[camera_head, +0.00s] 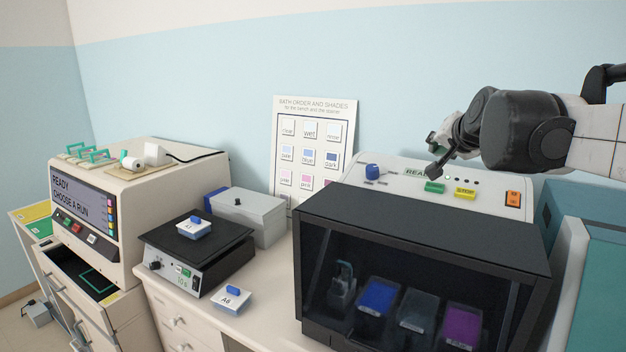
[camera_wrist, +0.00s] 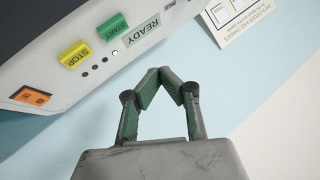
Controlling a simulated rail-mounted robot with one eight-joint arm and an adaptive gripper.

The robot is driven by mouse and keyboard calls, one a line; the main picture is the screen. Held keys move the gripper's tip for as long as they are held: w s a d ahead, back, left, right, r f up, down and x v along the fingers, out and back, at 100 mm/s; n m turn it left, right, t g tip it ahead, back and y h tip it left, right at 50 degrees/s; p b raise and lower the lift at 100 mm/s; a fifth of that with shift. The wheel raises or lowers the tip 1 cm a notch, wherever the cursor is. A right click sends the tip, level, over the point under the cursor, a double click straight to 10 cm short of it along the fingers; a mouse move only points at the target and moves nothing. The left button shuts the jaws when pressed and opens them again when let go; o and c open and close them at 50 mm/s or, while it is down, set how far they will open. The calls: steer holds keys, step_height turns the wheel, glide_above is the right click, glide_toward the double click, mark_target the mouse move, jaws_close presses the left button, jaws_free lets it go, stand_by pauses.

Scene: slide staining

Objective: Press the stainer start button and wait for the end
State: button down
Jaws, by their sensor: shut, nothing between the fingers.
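The stainer (camera_head: 420,235) is a white-topped machine with a dark windowed front, at the right of the head view. Its green start button (camera_head: 434,188) is on the sloped top panel. My gripper (camera_head: 435,175) is just above the start button in the head view. In the wrist view my gripper (camera_wrist: 165,72) is shut and empty, its tips apart from the button. Contact cannot be told from the head view.
An orange switch (camera_head: 513,198) is at the panel's right and a blue knob (camera_head: 372,171) at its left. A chart (camera_head: 310,140) leans on the wall behind.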

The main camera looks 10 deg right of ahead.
mark_target(435, 187)
steer(key=shift+w+d+r, duration=0.25)
steer(key=shift+w+d, duration=0.1)
steer(key=shift+f, duration=0.2)
steer(key=shift+w+d+f+b, duration=0.4)
steer(key=shift+f+b, duration=0.55)
steer(key=shift+f, duration=0.35)
steer(key=shift+w+d+f+b, duration=0.25)
steer(key=shift+w+f+b, duration=0.2)
steer(key=shift+f+b, duration=0.7)
steer(key=shift+w+d+f+b, duration=0.4)
steer(key=shift+f+b, duration=0.35)
steer(key=shift+f, duration=0.75)
steer(key=shift+w+f, duration=0.15)
steer(key=shift+f, duration=0.25)
